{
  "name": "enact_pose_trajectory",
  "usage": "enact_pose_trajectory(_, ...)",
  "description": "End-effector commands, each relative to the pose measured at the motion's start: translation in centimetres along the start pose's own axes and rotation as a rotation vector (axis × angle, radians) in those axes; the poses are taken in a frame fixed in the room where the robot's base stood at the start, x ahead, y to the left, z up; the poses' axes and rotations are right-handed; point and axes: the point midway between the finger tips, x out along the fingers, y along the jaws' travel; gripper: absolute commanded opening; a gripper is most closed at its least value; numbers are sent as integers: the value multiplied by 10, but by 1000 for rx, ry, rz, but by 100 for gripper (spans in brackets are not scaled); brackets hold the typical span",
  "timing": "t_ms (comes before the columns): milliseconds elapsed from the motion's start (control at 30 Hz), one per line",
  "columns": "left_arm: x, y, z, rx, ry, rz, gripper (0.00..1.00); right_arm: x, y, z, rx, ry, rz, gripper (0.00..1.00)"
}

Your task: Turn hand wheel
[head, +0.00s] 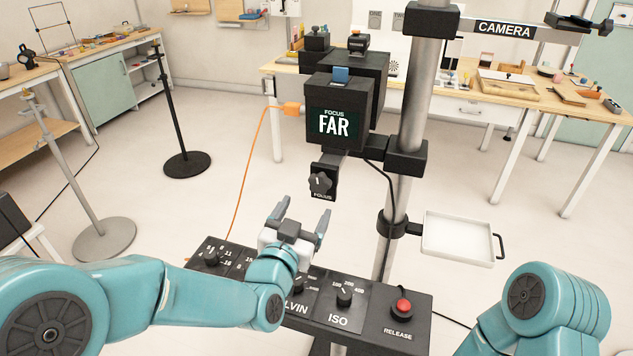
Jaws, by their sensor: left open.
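The black focus knob (320,183), the part that looks most like a hand wheel, sits on a small bracket marked FOCUS. It hangs below the black camera box (341,100), whose screen reads FOCUS FAR. My left gripper (303,214) is open and empty, its two grey fingers pointing up toward the knob. It appears a little below and left of the knob, apart from it in the picture; the depth between them is hard to judge. My right arm shows at the lower right, but its gripper is out of view.
Below my left gripper is a black control panel (376,325) with several dials and a red release button (402,306); my arm hides part of it. A metal column (413,110) stands right of the camera box. A white tray (458,240) juts out right. An orange cable (252,150) hangs left.

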Motion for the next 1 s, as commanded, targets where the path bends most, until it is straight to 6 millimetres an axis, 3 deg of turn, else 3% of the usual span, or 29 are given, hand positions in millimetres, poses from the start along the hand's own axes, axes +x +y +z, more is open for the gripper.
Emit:
enact_pose_trajectory(100,31,-1,-2,1,-1,1,79,-11,-4,0,0,0,0,79)
enact_pose_trajectory(333,74,-2,-1,0,-1,1,79,-21,-8,0,0,0,0,79)
enact_pose_trajectory(500,88,-2,1,0,-1,2,79,-24,-9,0,0,0,0,79)
enact_pose_trajectory(800,90,-3,1,0,0,1,79,-24,-8,0,0,0,0,79)
enact_pose_trajectory(1000,90,-2,1,0,-1,1,23,-24,-9,0,0,0,0,79)
